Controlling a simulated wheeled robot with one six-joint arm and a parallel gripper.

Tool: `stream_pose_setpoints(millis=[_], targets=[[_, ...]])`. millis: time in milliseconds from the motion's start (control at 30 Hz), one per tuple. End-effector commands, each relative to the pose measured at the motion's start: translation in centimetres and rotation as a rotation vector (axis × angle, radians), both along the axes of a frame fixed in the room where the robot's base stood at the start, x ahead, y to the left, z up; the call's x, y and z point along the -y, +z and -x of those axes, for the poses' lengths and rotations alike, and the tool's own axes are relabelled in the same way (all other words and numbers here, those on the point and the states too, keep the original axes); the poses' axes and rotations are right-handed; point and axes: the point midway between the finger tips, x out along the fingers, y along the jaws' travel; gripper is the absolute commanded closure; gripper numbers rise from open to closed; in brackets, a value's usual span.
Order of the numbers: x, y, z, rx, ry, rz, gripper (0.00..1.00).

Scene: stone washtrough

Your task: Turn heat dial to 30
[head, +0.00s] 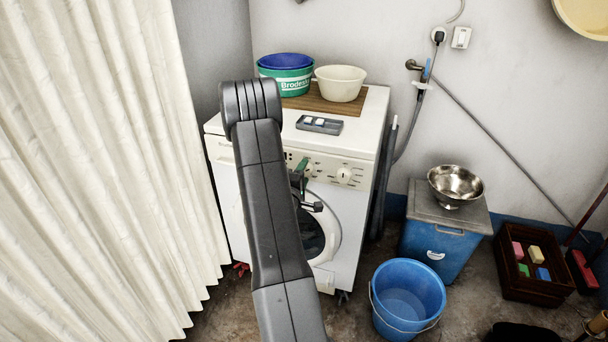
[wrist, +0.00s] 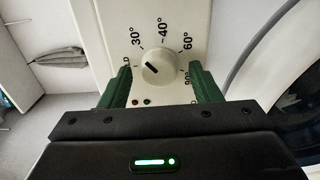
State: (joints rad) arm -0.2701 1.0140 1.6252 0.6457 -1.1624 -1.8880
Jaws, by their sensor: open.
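The heat dial (wrist: 158,68) is a round cream knob in the wrist view, with printed marks 30°, 40°, 60° and 90° around it. Its dark pointer line slants to the upper left, between the partly hidden cold mark and 30°. My gripper (wrist: 160,72) is open, with one green finger on each side of the dial and a gap showing at each side. In the head view, my gripper (head: 302,167) is at the control panel of the white washing machine (head: 345,225), in front of the left of two visible knobs. My arm hides part of the panel and door.
A second knob (head: 343,175) sits to the right on the panel. A grey tray (head: 320,125), green tub (head: 285,82) and cream basin (head: 340,84) stand on top. A pale curtain (head: 100,170) hangs at left. A blue bucket (head: 408,300) stands on the floor.

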Motion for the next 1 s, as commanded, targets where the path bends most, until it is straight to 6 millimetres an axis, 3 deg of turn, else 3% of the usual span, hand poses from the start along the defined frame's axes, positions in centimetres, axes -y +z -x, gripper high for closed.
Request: stream_pose_setpoints(millis=[400, 600, 1000], targets=[[-2.7, 0.0, 8.1, -0.005, 0.005, 0.002, 0.43], [-3.7, 0.0, 11.3, -0.003, 0.002, 0.0, 0.43], [-4.0, 0.1, 12.6, -0.002, -0.001, -0.001, 0.43]])
